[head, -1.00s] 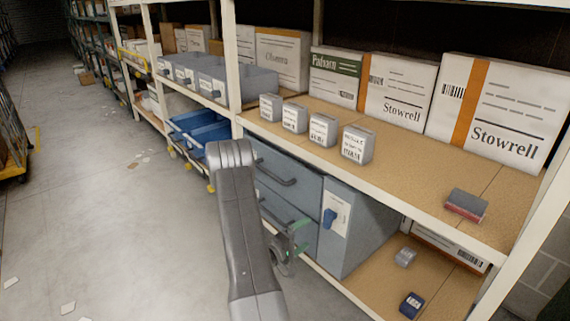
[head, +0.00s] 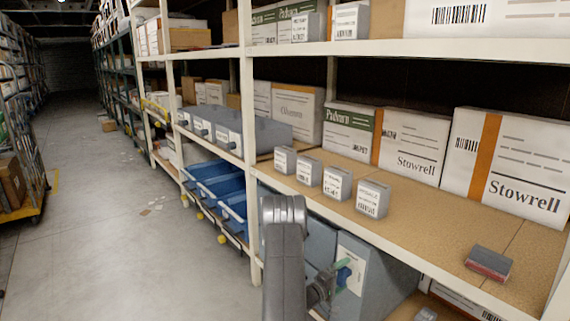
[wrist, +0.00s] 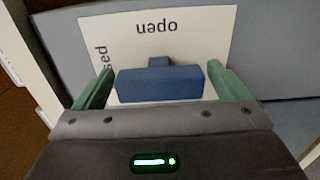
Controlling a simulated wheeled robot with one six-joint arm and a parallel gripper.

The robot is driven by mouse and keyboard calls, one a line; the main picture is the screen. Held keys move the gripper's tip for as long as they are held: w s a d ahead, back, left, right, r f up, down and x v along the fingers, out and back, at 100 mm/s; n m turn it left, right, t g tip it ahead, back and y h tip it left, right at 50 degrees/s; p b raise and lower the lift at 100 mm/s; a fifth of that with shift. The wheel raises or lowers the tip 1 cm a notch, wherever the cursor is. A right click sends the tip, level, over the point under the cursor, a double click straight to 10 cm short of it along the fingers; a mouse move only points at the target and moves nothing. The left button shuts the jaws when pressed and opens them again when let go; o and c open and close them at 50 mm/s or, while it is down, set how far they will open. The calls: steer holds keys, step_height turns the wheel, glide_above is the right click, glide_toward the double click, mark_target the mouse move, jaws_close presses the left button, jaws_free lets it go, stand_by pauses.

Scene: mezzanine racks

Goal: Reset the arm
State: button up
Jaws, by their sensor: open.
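My gripper (wrist: 160,88) has green fingers that stand open on either side of a blue handle (wrist: 160,84) in the wrist view. Gaps show between the handle and the fingers, so it is not clamped. In the head view my gripper (head: 343,268) is at the blue handle on the grey cabinet (head: 375,280) under the shelf. My grey arm link hides part of the cabinet front.
Small grey boxes (head: 337,183) stand along the shelf board above the cabinet, with large cartons (head: 414,145) behind. A grey and red box (head: 488,263) lies near the shelf edge. A white upright (head: 250,140) is left of my arm.

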steer(key=p+v, duration=0.1)
steer(key=v, duration=1.2)
steer(key=b+x, duration=0.1)
steer(key=x, duration=1.2)
steer(key=shift+f+m+b, duration=0.15)
steer(key=shift+m+b, duration=0.15)
steer(key=shift+m, duration=0.1)
steer(key=m+b, duration=0.2)
steer(key=m, duration=0.2)
steer(key=m+b, duration=0.2)
steer(key=m, duration=0.2)
steer(key=shift+b, duration=0.4)
steer(key=m+b, duration=0.4)
steer(key=m, duration=0.1)
steer(key=shift+f+m, duration=0.1)
steer(key=shift+m, duration=0.3)
steer(key=m+b, duration=0.3)
steer(key=shift+r, duration=0.2)
